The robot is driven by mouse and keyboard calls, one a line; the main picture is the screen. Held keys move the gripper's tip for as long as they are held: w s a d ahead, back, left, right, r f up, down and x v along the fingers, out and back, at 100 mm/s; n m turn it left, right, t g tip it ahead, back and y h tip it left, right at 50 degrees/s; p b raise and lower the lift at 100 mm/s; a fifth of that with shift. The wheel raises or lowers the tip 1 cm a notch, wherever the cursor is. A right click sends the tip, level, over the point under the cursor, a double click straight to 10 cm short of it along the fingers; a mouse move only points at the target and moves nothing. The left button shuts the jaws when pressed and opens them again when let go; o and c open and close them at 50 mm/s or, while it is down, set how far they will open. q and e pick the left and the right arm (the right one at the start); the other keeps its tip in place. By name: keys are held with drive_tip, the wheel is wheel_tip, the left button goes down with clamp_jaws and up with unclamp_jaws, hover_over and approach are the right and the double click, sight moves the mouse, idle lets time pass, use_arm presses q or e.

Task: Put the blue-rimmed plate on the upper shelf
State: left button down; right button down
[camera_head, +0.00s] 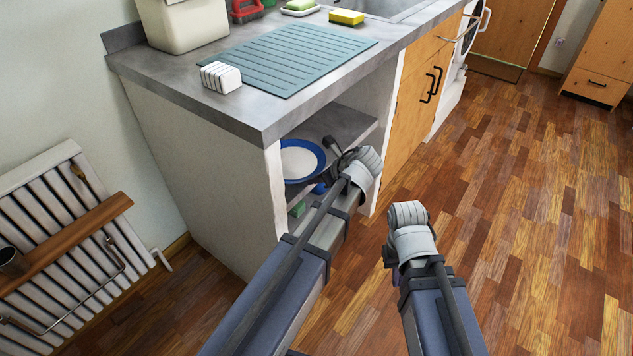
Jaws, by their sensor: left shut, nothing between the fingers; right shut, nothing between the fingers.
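The blue-rimmed plate (301,161) has a white middle and lies face up, seemingly on the upper shelf (340,124) in the open bay under the counter. Its left edge is partly cut off by the bay's side panel. My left gripper (334,152) is at the bay opening, just right of the plate, shut and empty. I cannot tell whether its fingers touch the plate's rim. My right gripper (390,258) is shut and empty, in front of the cabinet over the floor. Its fingers are mostly hidden behind its own wrist.
A small blue thing (320,188) and a green thing (298,210) show lower in the bay. The grey counter (262,118) overhangs the bay, with a teal mat (290,58), a white block (221,77) and a yellow sponge (346,17). A wooden door (415,90) closes the right side.

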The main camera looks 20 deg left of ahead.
sight(294, 174)
use_arm(q)
drive_tip(key=w+a, duration=0.1)
drive_tip(key=a, duration=0.1)
drive_tip(key=w+a, duration=0.1)
drive_tip(key=a, duration=0.3)
drive_tip(key=shift+w, duration=0.4)
